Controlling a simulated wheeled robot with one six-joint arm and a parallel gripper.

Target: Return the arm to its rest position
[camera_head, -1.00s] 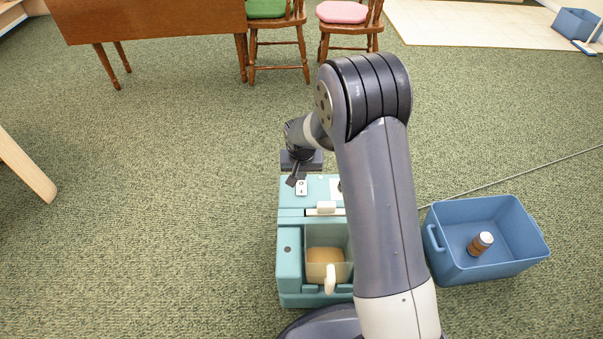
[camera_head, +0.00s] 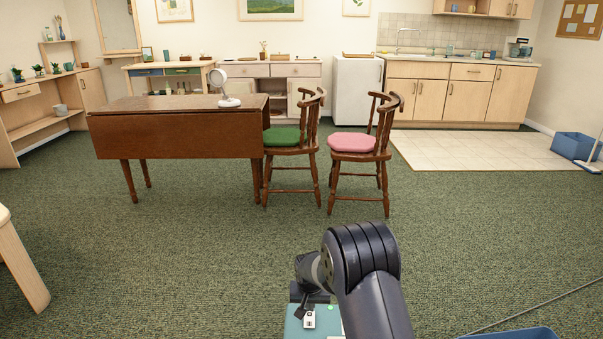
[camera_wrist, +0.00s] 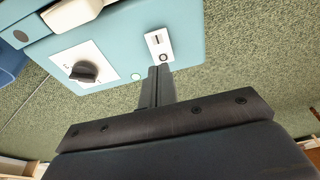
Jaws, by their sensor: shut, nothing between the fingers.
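My gripper (camera_head: 304,311) is near the bottom of the head view, in front of my folded arm and over the teal machine (camera_head: 293,325). In the wrist view my gripper (camera_wrist: 163,70) has its fingers together with nothing between them. The fingertips appear close to a small white switch plate (camera_wrist: 159,44) on the teal machine (camera_wrist: 120,35); I cannot tell whether they touch it. A dark knob (camera_wrist: 84,72) on a white plate and a small round green light (camera_wrist: 138,76) are beside it.
A drop-leaf table (camera_head: 180,142) and two chairs with green (camera_head: 285,137) and pink (camera_head: 352,142) cushions stand ahead. A blue bin (camera_head: 515,334) is at the bottom right, near a cable (camera_head: 540,304). Open carpet (camera_head: 200,250) lies between.

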